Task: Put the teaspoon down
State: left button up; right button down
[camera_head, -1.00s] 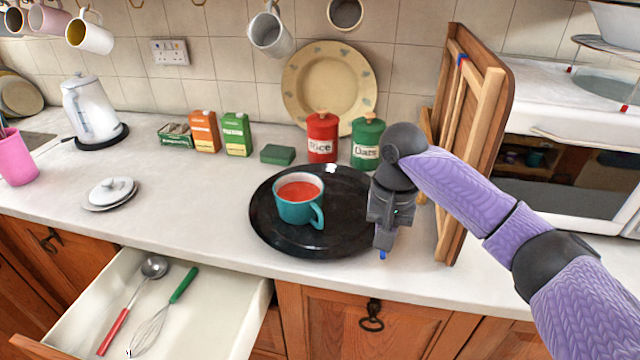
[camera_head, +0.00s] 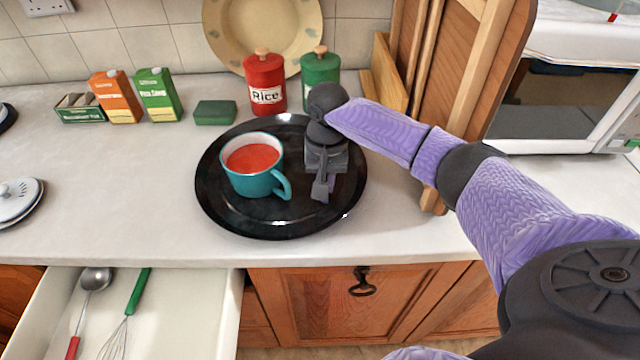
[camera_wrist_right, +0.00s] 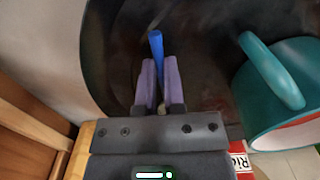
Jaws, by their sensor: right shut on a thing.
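My right gripper (camera_head: 322,190) is over the right part of the black round tray (camera_head: 270,222), just right of the teal mug (camera_head: 262,187) of red liquid. In the right wrist view, its purple fingers (camera_wrist_right: 158,88) are shut on the teaspoon, whose blue handle (camera_wrist_right: 156,48) sticks out between them over the tray. The rest of the teaspoon is hidden. I cannot tell whether it touches the tray. The mug's handle (camera_wrist_right: 272,72) is to the right in the wrist view, apart from the fingers. My left gripper is not in view.
Red (camera_head: 265,82) and green (camera_head: 320,72) canisters stand behind the tray. Wooden boards (camera_head: 470,70) lean at the right. An open drawer (camera_head: 200,315) holds a ladle (camera_head: 95,280) and a whisk (camera_head: 137,292).

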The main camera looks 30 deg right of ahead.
jog(key=shift+f, duration=0.2)
jog(key=c, duration=0.7)
grip_release()
jog(key=shift+f, duration=0.1)
jog(key=shift+c, duration=0.2)
notch_tip(320, 180, up, 12)
jog(key=p, duration=0.4)
jog(key=shift+d+r, duration=0.15)
jog(key=shift+r, duration=0.05)
jog(key=shift+w, duration=0.1)
